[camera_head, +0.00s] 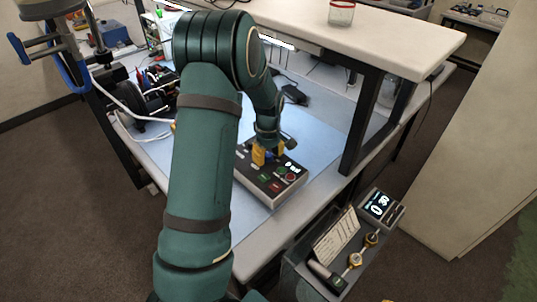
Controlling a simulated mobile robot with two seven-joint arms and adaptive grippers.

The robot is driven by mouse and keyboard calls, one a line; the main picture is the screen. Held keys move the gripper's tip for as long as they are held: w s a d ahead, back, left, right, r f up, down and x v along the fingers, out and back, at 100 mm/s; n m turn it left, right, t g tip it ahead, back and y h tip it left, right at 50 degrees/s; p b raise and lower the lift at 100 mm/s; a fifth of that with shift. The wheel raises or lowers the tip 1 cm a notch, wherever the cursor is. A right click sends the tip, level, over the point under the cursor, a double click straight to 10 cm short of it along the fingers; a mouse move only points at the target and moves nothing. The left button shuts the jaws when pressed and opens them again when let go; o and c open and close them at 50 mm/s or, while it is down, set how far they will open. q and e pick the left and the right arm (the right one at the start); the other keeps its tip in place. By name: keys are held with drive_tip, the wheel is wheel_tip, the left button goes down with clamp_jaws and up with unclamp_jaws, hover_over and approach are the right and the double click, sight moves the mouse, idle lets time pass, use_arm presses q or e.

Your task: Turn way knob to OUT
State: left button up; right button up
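A dark control box (262,188) with a red round button (290,178), green and red labels or lamps and a small lit display (292,167) sits on the light blue work surface. My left gripper (269,153) is pointed down at the far left part of the box's top. Its yellow fingertips appear on either side of a small blue part. Whether they touch or grip anything is too small to tell. The way knob is not clearly visible; the gripper may cover it. My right gripper is not in view.
A raised shelf (400,28) with a red-rimmed glass jar (341,13) stands behind the box. A grey cart (300,270) with a lit display unit (380,206), a paper sheet and brass fittings is at front right. Cables and dark equipment (150,97) lie at left.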

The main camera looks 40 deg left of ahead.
sight(269, 154)
use_arm(q)
drive_tip(key=shift+r, duration=0.1)
wheel_tip(269, 154, up, 12)
drive_tip(key=shift+f, duration=0.1)
idle(0.6)
idle(0.5)
